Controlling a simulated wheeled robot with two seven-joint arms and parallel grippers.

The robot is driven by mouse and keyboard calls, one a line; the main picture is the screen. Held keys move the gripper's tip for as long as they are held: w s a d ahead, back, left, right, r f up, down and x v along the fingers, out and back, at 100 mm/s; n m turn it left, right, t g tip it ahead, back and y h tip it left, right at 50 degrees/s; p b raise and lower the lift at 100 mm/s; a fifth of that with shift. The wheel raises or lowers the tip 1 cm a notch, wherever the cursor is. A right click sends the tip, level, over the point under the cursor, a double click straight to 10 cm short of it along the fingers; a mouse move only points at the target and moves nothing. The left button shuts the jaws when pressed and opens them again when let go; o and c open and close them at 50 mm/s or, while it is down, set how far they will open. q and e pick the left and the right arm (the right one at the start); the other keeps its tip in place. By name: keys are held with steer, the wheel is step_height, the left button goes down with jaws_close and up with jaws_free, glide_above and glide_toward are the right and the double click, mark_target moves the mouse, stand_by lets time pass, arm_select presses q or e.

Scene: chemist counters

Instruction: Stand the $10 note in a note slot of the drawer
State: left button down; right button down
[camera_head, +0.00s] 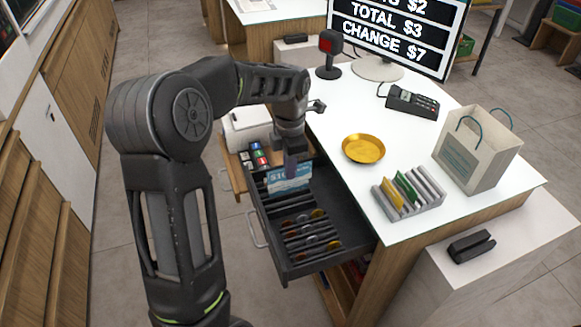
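The $10 note (289,180) is light blue and stands roughly upright over the note-slot part of the open black drawer (330,262). My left gripper (291,155) points down from above and appears shut on the note's top edge. The note's lower edge meets the dark slots in view. I cannot tell how deep it sits in a slot. The back slots are partly hidden by the gripper and note. Coins lie in the front compartments of the drawer. My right gripper is not in view.
The white counter (340,130) holds a gold dish (363,149), a rack of notes or cards (408,194), a paper bag (477,150), a card terminal (412,102) and a red-faced scanner (329,52). The screen (398,30) reads TOTAL $3, CHANGE $7. A white printer-like box (246,125) stands behind the drawer.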

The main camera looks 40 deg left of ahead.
arm_select(q)
steer(key=shift+f+b, duration=2.3)
steer(key=shift+f, duration=1.15)
steer(key=shift+f, duration=0.1)
steer(key=shift+f+b, duration=0.35)
steer(key=shift+b, duration=0.05)
steer(key=shift+f+b, duration=1.1)
steer(key=shift+f, duration=0.4)
steer(key=c, duration=2.1)
jaws_free()
steer(key=shift+c, duration=0.2)
steer(key=o, duration=0.5)
